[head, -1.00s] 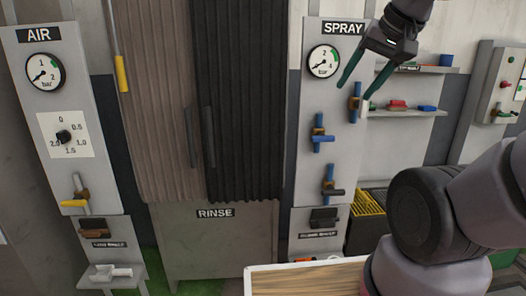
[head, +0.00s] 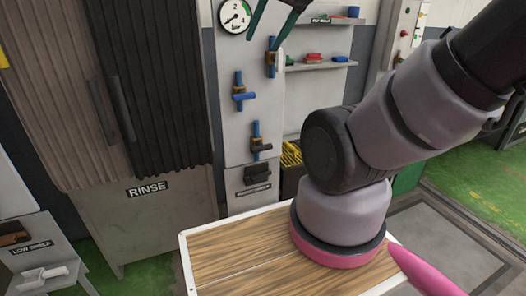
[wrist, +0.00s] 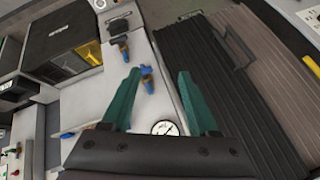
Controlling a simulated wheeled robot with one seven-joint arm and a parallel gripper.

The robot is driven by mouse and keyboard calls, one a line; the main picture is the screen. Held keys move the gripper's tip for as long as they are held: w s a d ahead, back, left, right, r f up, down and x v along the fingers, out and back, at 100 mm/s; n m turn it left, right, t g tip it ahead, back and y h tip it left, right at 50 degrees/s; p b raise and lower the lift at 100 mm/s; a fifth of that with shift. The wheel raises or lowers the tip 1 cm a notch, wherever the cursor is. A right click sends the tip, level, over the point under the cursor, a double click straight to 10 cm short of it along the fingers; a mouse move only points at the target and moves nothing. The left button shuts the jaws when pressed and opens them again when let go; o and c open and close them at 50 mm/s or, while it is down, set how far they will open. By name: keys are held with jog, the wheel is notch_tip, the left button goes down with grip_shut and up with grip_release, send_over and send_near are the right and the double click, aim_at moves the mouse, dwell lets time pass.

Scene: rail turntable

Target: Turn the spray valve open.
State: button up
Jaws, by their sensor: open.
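The spray panel (head: 224,62) carries a gauge (head: 235,16) and several blue-and-brass valves. The upper right valve (head: 271,57) has an upright blue part. The middle valve (head: 239,92) has a blue handle pointing right. The lower valve (head: 256,140) has a dark handle pointing right. My gripper (head: 263,42) is open and empty, its green fingers just above the upper right valve in the head view; contact is unclear. In the wrist view, my gripper (wrist: 158,75) has one valve (wrist: 146,78) showing between its fingertips.
A wood-topped surface with white edges (head: 235,255) lies in front. The grey RINSE cabinet (head: 150,215) and dark curtain (head: 150,90) stand left of the panel. Shelves (head: 318,64) with small items are to its right. Green floor (head: 460,140) shows at right.

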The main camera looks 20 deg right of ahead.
jog(key=m+g+y, duration=0.1)
jog(key=m+y, duration=1.2)
jog(key=m, duration=1.7)
send_over(266, 149)
jog(key=s+a, duration=0.4)
notch_tip(266, 149, down, 32)
jog(key=d+f+m+t, duration=0.2)
jog(key=f+m, duration=0.1)
jog(key=f, duration=0.2)
jog(key=d+f+m+t+h, duration=0.1)
jog(key=d+f+m+t, duration=0.1)
jog(key=f, duration=0.4)
jog(key=d+f+m+t+h, duration=0.1)
jog(key=d+f+m+t, duration=0.1)
jog(key=d+f+m, duration=0.2)
jog(key=shift+f+m+t, duration=0.3)
jog(key=shift+f+m, duration=0.55)
jog(key=shift+m, duration=0.05)
jog(key=x, duration=1)
jog(key=shift+w+a, duration=0.2)
jog(key=shift+w, duration=0.05)
jog(key=shift+f, duration=0.1)
grip_shut()
